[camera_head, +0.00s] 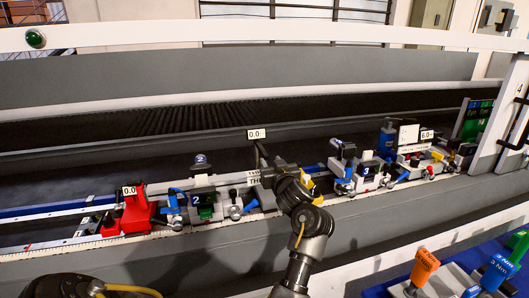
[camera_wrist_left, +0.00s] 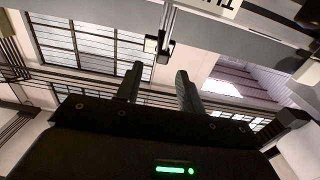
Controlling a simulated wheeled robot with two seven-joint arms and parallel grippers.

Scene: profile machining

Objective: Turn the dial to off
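My left gripper (camera_head: 262,152) reaches up from the bottom middle to the machine's rail in the head view. In the left wrist view its two dark fingers (camera_wrist_left: 158,76) stand apart with nothing visibly held between them. A thin dark lever with a small pale block (camera_wrist_left: 158,46) is just beyond the fingertips, apart from them. I cannot make out a dial for certain; the gripper and forearm hide part of the rail. A green panel (camera_head: 472,120) with small controls stands at the far right of the machine. My right gripper is not in view.
Along the rail stand a red stop (camera_head: 127,214), a clamp marked 2 (camera_head: 203,203) and a clamp marked 3 (camera_head: 366,171). Orange (camera_head: 424,267) and blue (camera_head: 498,270) torque tools sit front right. The dark bed behind the rail is clear.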

